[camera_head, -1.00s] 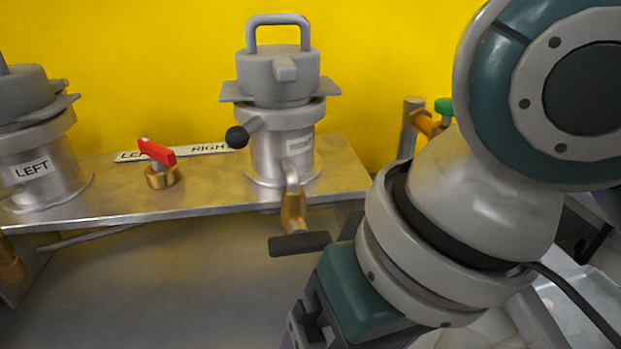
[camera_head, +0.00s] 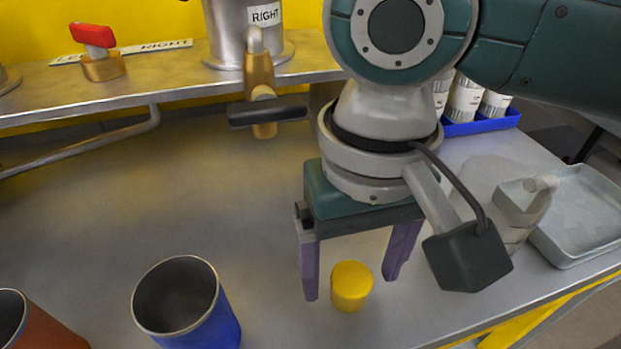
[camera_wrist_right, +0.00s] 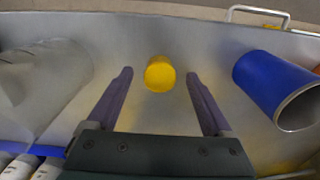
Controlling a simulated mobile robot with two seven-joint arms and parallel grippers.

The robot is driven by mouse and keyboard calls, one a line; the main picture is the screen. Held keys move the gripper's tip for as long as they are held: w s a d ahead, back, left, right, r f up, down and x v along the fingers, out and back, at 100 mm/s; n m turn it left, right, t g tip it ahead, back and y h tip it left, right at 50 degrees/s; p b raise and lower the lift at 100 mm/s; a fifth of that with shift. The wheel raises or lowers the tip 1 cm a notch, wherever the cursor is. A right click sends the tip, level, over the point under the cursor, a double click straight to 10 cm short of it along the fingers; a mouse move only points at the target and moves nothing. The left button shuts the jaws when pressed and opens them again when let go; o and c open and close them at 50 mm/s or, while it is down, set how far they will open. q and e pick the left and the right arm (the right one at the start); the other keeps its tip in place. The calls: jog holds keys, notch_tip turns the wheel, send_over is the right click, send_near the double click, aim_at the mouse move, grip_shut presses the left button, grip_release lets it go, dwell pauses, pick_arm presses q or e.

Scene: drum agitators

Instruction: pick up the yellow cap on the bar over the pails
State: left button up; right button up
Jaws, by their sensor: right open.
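The yellow cap (camera_head: 351,286) is a short rounded piece that appears to stand on the bare metal worktop, right of the blue pail (camera_head: 205,318). I see no bar under it. My right gripper (camera_head: 350,288) points down with its purple fingers apart, one on each side of the cap. In the right wrist view the cap (camera_wrist_right: 159,74) shows between the fingertips, with a gap on both sides. The blue pail (camera_wrist_right: 268,82) is at the right there. A red-orange pail (camera_head: 48,333) is cut off at the lower left. My left gripper is out of view.
A valve with a dark handle (camera_head: 268,114) hangs below the shelf, left of my right arm. The shelf holds the RIGHT vessel (camera_head: 233,35) and a red-handled valve (camera_head: 96,38). A grey tray (camera_head: 575,252) and a blue rack (camera_head: 500,123) are at the right.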

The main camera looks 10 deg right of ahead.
aim_at(352, 276)
jog(key=shift+f, duration=0.95)
jog(key=shift+c, duration=0.3)
grip_shut()
notch_tip(352, 276, up, 20)
jog(key=p, duration=0.6)
